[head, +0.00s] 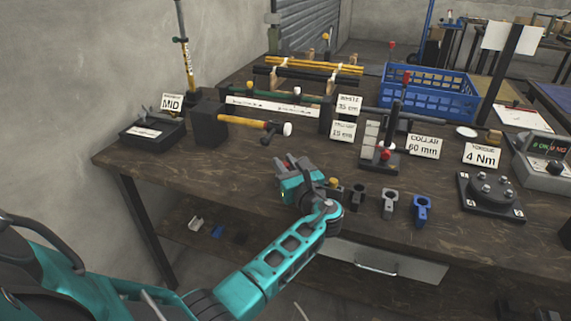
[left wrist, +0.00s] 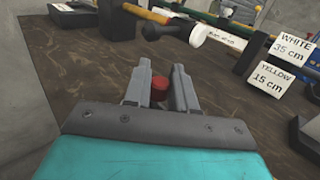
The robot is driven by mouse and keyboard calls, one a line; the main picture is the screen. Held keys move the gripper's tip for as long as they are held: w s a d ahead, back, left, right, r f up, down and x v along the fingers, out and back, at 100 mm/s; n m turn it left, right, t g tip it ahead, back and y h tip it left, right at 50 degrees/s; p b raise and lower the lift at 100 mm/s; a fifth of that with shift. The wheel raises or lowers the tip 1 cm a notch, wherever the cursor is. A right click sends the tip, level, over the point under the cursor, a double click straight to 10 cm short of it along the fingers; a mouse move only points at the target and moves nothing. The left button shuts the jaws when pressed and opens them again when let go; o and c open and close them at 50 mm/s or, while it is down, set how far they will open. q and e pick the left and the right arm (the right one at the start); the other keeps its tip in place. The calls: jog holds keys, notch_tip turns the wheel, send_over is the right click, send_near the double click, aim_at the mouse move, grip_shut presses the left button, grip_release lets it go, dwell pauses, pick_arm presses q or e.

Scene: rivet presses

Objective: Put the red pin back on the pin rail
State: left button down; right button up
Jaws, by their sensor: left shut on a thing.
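My left gripper (head: 297,164) is over the near middle of the dark wooden bench, its arm reaching in from the lower left. In the left wrist view the gripper (left wrist: 160,84) is shut on the red pin (left wrist: 159,91). Only the pin's short round red top shows between the fingers. I cannot tell for certain which fixture is the pin rail. My right gripper is not in view.
Black, grey and blue clamps (head: 421,210) stand right of the gripper. A hammer (head: 243,122) and black block (head: 210,126) are left behind it. Label cards, a post with a red knob (head: 386,155) and a blue crate (head: 428,92) stand behind. The front-left bench top (head: 215,172) is clear.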

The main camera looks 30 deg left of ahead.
pick_arm(q)
jog(key=shift+f+b, duration=0.35)
jog(key=shift+f, duration=0.25)
jog(key=c, duration=0.8)
grip_release()
jog(key=shift+s, duration=0.1)
jog(key=shift+c, duration=0.2)
jog(key=shift+f, duration=0.1)
